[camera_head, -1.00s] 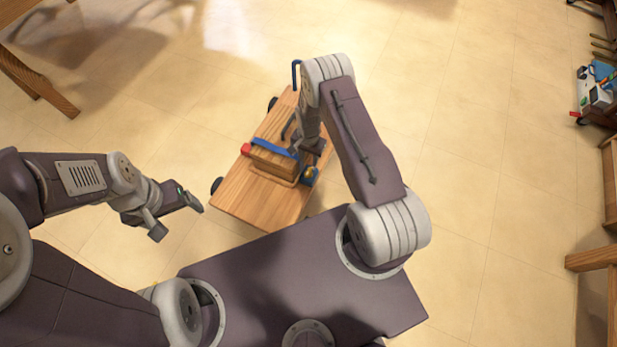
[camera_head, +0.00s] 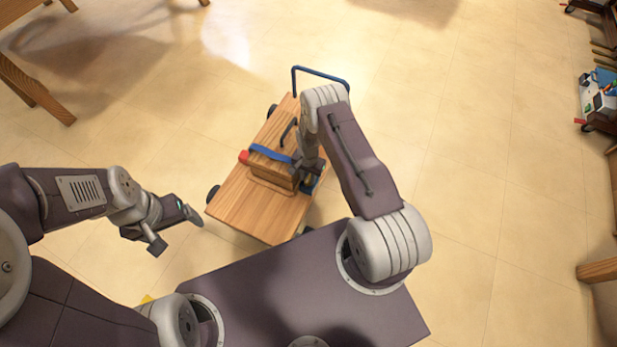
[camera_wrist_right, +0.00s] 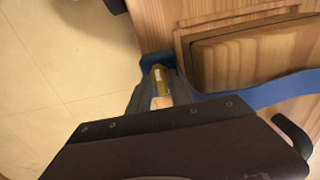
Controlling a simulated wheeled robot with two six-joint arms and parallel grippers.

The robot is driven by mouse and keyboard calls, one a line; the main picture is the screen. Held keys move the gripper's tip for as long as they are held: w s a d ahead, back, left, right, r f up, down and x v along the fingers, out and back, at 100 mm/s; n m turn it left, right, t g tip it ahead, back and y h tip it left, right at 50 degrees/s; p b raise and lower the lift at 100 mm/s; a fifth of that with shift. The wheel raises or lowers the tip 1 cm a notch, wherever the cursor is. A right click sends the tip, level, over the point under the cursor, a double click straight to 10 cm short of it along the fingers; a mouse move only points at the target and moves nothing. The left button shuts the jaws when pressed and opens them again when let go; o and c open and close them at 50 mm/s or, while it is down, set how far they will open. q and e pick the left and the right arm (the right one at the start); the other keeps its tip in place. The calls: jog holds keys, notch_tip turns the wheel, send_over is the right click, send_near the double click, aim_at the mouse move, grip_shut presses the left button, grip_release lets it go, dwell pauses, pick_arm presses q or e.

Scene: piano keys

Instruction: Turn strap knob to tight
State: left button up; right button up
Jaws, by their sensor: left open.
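A wooden cart (camera_head: 235,205) carries a wooden box with a blue strap (camera_head: 268,152) across its top. The yellow strap knob (camera_wrist_right: 160,78) shows in the right wrist view beside a blue bracket (camera_wrist_right: 150,59) at the cart's edge. My right gripper (camera_wrist_right: 160,88) has a finger on each side of the knob and appears shut on it. In the head view my right gripper (camera_head: 306,178) hides the knob. My left gripper (camera_head: 176,229) is open and empty, left of the cart and apart from it.
A blue push handle (camera_head: 322,74) rises at the cart's far end. A dark curved lever (camera_head: 288,130) stands behind the box. Table legs (camera_head: 35,92) are at upper left, and shelving with toys (camera_head: 600,95) is at far right. Bare tiled floor (camera_head: 470,150) lies right of the cart.

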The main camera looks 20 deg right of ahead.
grip_shut()
